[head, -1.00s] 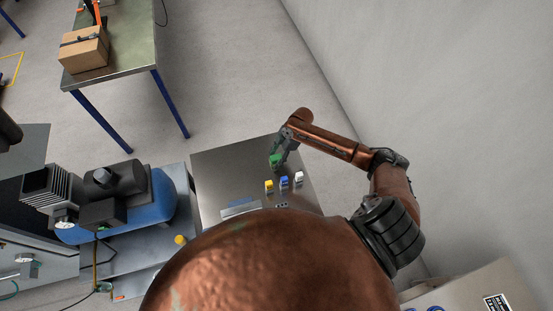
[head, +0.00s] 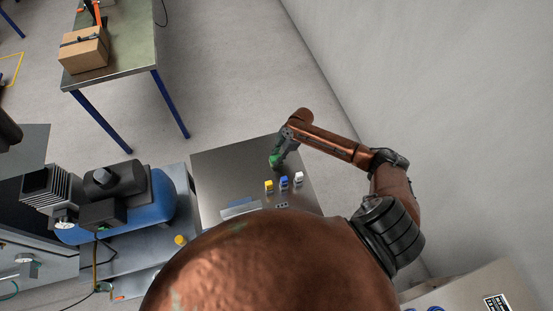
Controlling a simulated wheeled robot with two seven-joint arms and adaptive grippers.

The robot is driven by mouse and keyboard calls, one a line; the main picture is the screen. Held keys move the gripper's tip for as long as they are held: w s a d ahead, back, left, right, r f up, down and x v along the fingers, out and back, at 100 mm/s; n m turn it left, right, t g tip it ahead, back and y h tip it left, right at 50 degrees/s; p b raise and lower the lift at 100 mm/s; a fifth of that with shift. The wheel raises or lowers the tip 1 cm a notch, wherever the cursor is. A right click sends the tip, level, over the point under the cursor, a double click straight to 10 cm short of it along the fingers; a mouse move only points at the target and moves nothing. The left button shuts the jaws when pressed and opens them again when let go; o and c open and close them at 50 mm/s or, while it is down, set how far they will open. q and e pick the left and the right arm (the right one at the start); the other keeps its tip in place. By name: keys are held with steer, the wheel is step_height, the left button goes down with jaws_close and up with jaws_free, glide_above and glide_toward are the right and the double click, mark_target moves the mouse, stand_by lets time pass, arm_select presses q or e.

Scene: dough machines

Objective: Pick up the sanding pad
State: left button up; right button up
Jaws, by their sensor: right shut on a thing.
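My right gripper (head: 280,157) reaches down at the far part of the grey metal table (head: 225,170). It is shut on a small green object (head: 274,161), which its fingers partly hide. The green object is at or just above the table top; I cannot tell which. I cannot tell for sure from its shape whether it is the sanding pad. My left gripper is not in view.
Small yellow (head: 269,186), blue (head: 284,182) and white (head: 298,177) objects stand in a row close to the gripper. A flat pale-and-blue item (head: 240,208) lies nearer me. A blue compressor (head: 150,205) stands left; a wall (head: 430,90) rises right.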

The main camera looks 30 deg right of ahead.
steer(key=shift+r, duration=0.1)
steer(key=shift+r, duration=0.2)
step_height(320, 180, up, 2)
steer(key=shift+w+r+b, duration=0.1)
steer(key=shift+b, duration=0.5)
steer(key=s+a+r+b, duration=0.1)
steer(key=s+a+r, duration=0.6)
steer(key=s+r, duration=0.3)
steer(key=shift+s+a+r+b, duration=0.15)
steer(key=shift+s+a+b, duration=0.15)
steer(key=shift+s, duration=0.7)
steer(key=o, duration=0.5)
steer(key=c, duration=0.4)
